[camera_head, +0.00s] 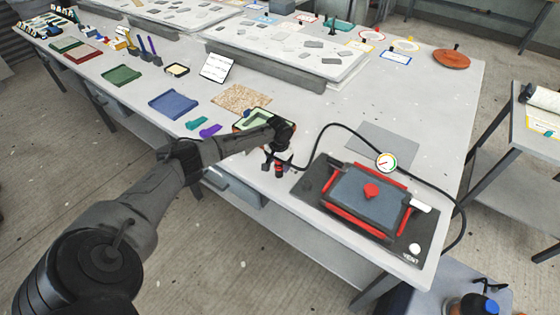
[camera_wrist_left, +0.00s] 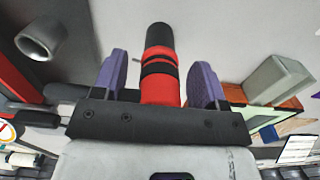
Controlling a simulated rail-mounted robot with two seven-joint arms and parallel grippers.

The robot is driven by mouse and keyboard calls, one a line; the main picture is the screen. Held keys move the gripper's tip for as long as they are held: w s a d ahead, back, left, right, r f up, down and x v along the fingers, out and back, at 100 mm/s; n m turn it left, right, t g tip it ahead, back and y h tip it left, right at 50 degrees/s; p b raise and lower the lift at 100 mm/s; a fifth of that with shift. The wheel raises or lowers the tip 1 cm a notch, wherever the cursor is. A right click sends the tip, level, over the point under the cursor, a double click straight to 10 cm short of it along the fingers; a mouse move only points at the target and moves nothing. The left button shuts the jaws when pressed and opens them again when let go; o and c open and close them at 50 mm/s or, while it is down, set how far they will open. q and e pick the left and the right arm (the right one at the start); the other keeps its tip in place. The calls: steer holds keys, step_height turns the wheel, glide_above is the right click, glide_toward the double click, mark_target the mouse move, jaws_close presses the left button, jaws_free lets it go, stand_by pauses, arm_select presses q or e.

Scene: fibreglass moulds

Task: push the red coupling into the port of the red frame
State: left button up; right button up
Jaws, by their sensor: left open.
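The red coupling (camera_wrist_left: 158,82), red with black bands and a black end, stands between the two purple finger pads of my left gripper (camera_wrist_left: 158,83) in the left wrist view. The gripper is open, with a gap on both sides of the coupling. In the head view my left gripper (camera_head: 277,166) is over the table near its front edge, and red parts of the coupling (camera_head: 279,172) show there. The red frame (camera_head: 335,209) lies on a dark board to the right, around a blue-grey panel with a red knob. I cannot make out its port. My right gripper is not in view.
A black hose (camera_head: 343,125) arches from near my left gripper towards a round gauge (camera_head: 386,161) by the frame. A green-lined tray (camera_head: 250,118) is close behind my left arm. Blue (camera_head: 173,104) and dark green trays lie to the left.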

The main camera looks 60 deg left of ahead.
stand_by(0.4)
arm_select(q)
steer(key=c, duration=1.2)
steer(key=shift+r+p, duration=0.25)
steer(key=shift+p, duration=0.1)
steer(key=shift+r+p, duration=0.5)
steer(key=shift+p, duration=0.15)
steer(key=shift+r+p, duration=1.1)
steer(key=shift+p, duration=0.3)
steer(key=shift+r+p, duration=1.2)
steer(key=shift+p, duration=0.25)
